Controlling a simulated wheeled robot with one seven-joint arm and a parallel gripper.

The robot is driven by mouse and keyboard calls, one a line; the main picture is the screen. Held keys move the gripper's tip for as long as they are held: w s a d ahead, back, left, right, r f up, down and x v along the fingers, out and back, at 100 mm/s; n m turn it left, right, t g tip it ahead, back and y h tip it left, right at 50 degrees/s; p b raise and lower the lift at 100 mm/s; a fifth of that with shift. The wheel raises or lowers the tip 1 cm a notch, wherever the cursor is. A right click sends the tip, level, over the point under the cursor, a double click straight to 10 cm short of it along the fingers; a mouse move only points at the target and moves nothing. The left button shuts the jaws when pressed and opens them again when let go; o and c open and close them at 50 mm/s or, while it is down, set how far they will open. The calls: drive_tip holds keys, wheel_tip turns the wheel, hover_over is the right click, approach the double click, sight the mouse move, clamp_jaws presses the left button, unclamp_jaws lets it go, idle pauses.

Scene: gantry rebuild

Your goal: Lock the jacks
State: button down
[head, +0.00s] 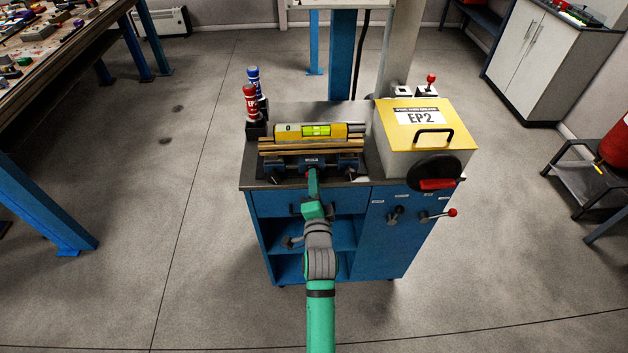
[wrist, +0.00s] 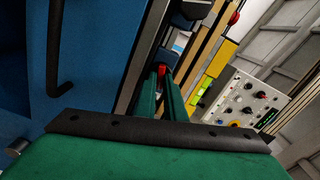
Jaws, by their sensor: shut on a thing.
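A blue jack-like fixture (head: 345,166) stands on the front of the cart's dark top, under stacked wooden strips (head: 290,148). A yellow spirit level (head: 340,131) lies on the strips; its green vial shows. My green arm reaches up to the front of the fixture. My gripper (head: 312,172) is at the fixture's front middle, fingers close together. In the wrist view my gripper (wrist: 163,82) has its fingertips on a small red part (wrist: 162,70), shut on it. Most of that part is hidden by the fingers, so its exact position cannot be told.
A yellow-lidded box marked EP2 (head: 452,112) stands right of the fixture. Red and blue bottles (head: 251,100) stand at the back left.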

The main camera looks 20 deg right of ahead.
drive_tip(key=m, duration=0.3)
idle(0.5)
drive_tip(key=shift+f, duration=0.1)
drive_tip(key=c, duration=1.8)
unclamp_jaws()
drive_tip(key=shift+s, duration=0.1)
drive_tip(key=shift+c, duration=0.2)
